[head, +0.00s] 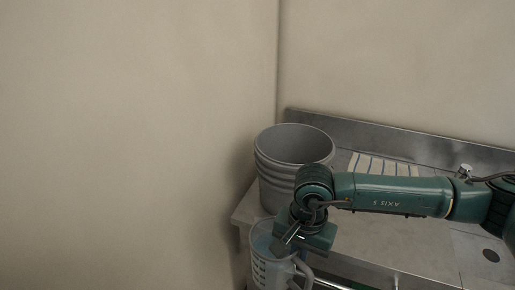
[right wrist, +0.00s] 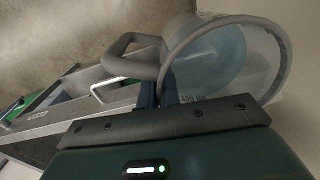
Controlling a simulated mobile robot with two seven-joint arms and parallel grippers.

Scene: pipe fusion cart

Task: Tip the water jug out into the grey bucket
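The clear water jug (head: 262,262) is at the bottom centre of the head view, in front of the grey bucket and a little to its left. It looks about upright, with markings on its side and bluish water inside. In the right wrist view I see the jug's round rim (right wrist: 285,60) and grey handle (right wrist: 120,75). My right gripper (head: 288,240) is shut on the jug at its handle side; its fingers (right wrist: 160,92) are close together there. The grey bucket (head: 275,178) stands upright and open at the cart's back left corner. My left gripper is out of view.
The steel cart top (head: 445,240) has a raised back edge (head: 385,134) along the wall. A striped cloth (head: 385,165) lies right of the bucket, partly behind my right arm. Plain walls close in behind and left.

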